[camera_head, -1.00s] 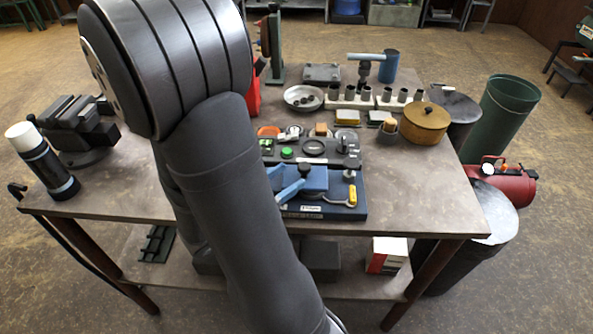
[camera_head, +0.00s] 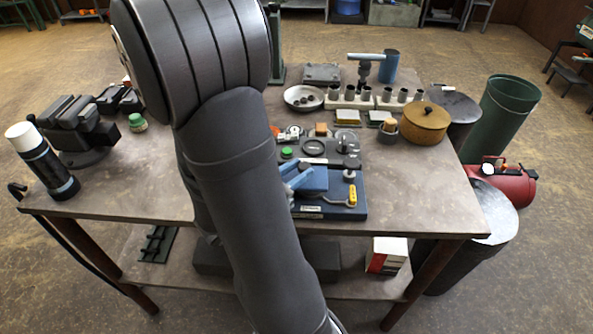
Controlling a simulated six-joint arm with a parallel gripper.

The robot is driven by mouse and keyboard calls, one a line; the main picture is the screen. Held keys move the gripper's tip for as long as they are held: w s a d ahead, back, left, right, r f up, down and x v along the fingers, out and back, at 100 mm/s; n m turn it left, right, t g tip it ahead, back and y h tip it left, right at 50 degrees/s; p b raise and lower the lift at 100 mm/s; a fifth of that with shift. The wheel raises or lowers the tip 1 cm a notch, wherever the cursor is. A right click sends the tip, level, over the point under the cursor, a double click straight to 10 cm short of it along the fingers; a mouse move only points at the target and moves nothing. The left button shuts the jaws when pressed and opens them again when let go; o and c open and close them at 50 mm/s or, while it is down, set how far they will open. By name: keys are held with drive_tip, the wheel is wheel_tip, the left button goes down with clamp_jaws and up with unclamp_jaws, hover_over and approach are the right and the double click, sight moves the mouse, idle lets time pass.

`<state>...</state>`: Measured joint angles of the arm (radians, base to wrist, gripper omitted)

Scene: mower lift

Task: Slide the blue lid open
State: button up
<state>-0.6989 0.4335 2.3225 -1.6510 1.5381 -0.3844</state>
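The blue lid (camera_head: 313,180) lies on a darker blue base plate (camera_head: 345,206) near the front middle of the workbench. Light blue bars (camera_head: 299,180) show at its left side. My arm crosses in front of the left part of this assembly and hides its left end. A yellow-handled part (camera_head: 352,195) and a small round grey knob (camera_head: 349,175) sit on the base to the right of the lid. My gripper is not visible; only my thick dark arm links show. Whether anything touches the lid cannot be seen.
Behind the base is a grey tray of small parts (camera_head: 346,158). A tan lidded pot (camera_head: 425,123), a dish (camera_head: 304,98) and a row of cups (camera_head: 365,95) stand further back. A vise (camera_head: 72,128) and a white-capped bottle (camera_head: 42,160) are left. The front right bench is clear.

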drive_tip(key=a, duration=0.8)
drive_tip(key=shift+a, duration=0.25)
clamp_jaws()
drive_tip(key=o, duration=1)
unclamp_jaws()
drive_tip(key=shift+o, duration=0.2)
drive_tip(key=v, duration=1.7)
drive_tip(key=shift+s+a+r, duration=0.1)
drive_tip(key=shift+s+a, duration=0.05)
drive_tip(key=shift+s+d, duration=1.75)
drive_tip(key=shift+s, duration=0.05)
